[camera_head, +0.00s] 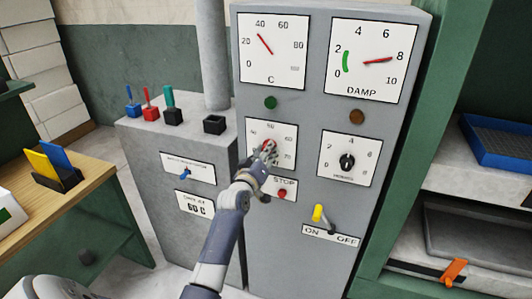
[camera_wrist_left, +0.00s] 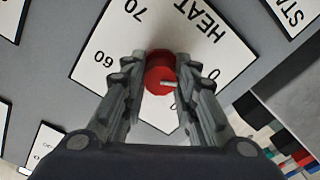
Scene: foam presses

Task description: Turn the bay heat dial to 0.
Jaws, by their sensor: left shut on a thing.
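The bay heat dial is a red round knob (camera_wrist_left: 160,73) on a white plate (camera_wrist_left: 110,30) marked HEAT in the wrist view. The plate shows 60, 70 and a 0 to the right of the knob. A short pale mark on the knob's face points right, roughly toward the 0 side; its exact setting is hard to tell. In the head view the dial (camera_head: 268,147) is partly hidden by my left gripper (camera_head: 266,158). My left gripper (camera_wrist_left: 160,82) is shut on the knob, one finger on each side. My right gripper is not in view.
The red STOP button (camera_head: 282,194) is close below the gripper. The black dial (camera_head: 347,161) and yellow ON/OFF lever (camera_head: 319,213) are to the right. The C gauge (camera_head: 272,50) and DAMP gauge (camera_head: 367,60) are above. Colored switches (camera_head: 150,108) stand on the lower cabinet at left.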

